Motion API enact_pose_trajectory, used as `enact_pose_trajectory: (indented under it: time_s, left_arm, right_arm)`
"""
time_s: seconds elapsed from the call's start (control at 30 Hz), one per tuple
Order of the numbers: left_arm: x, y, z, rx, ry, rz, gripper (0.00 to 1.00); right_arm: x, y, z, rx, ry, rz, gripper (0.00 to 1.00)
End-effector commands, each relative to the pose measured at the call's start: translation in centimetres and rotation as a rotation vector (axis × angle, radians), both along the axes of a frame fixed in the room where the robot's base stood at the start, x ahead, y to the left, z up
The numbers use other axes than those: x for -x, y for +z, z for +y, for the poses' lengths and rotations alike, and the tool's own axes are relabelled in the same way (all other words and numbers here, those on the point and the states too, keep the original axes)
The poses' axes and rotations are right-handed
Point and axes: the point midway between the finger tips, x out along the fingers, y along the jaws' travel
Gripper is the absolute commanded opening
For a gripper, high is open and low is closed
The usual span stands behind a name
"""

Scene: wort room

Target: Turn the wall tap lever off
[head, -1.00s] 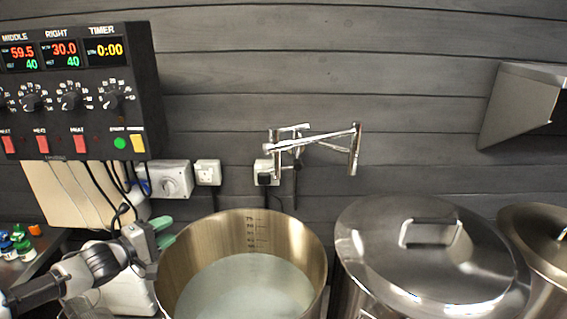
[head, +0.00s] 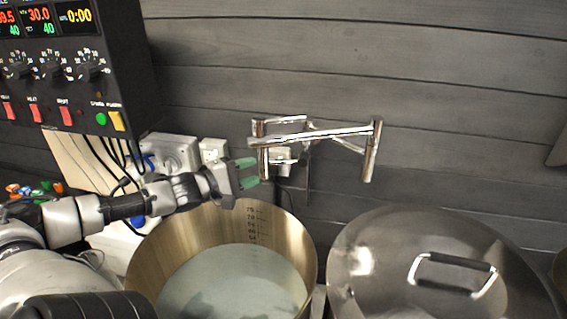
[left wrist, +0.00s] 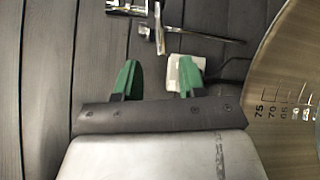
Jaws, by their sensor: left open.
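The chrome wall tap (head: 310,138) is fixed to the dark plank wall above the open pot, with a long swing spout and vertical end pieces. Part of it also shows at the top of the left wrist view (left wrist: 160,28). I cannot tell for certain which piece is the lever. My left gripper (head: 248,173), with green fingertips, is open and empty. It is just left of the tap's left end and slightly below it, above the pot's back rim. In the left wrist view the open fingers (left wrist: 157,80) point toward the tap, apart from it. My right gripper is out of view.
A steel pot (head: 290,235) of pale liquid stands below the tap. A lidded pot (head: 400,235) stands to its right. A control panel (head: 70,75) with hanging cables is at upper left. Wall sockets (head: 214,150) are behind my left gripper.

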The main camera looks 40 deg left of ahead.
Motion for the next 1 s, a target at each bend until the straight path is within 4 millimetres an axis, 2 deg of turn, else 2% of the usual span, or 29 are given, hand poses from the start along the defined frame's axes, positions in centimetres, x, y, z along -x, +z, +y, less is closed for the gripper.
enact_pose_trajectory:
  time_s: [0.17,0.33,0.5,0.57,0.8,1.0]
  left_arm:
    - [-2.0,-0.3,-0.5,-0.003,-0.002,-0.005,0.41]
    - [-3.5,-0.2,-0.9,-0.005,0.0,-0.005,0.41]
    - [-4.4,-0.2,-1.2,-0.001,0.0,-0.004,0.41]
    - [-4.8,-0.2,-1.3,-0.001,0.0,-0.004,0.41]
    - [-6.0,-0.1,-1.6,-0.004,0.002,-0.004,0.41]
    - [-6.8,0.0,-1.6,0.001,0.005,-0.004,0.41]
  right_arm:
    - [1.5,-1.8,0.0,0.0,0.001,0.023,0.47]
    - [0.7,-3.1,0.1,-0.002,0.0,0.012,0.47]
    - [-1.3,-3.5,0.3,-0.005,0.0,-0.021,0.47]
    - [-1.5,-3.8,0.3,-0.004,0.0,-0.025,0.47]
    - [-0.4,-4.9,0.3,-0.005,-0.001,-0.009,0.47]
    - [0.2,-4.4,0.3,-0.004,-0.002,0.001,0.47]
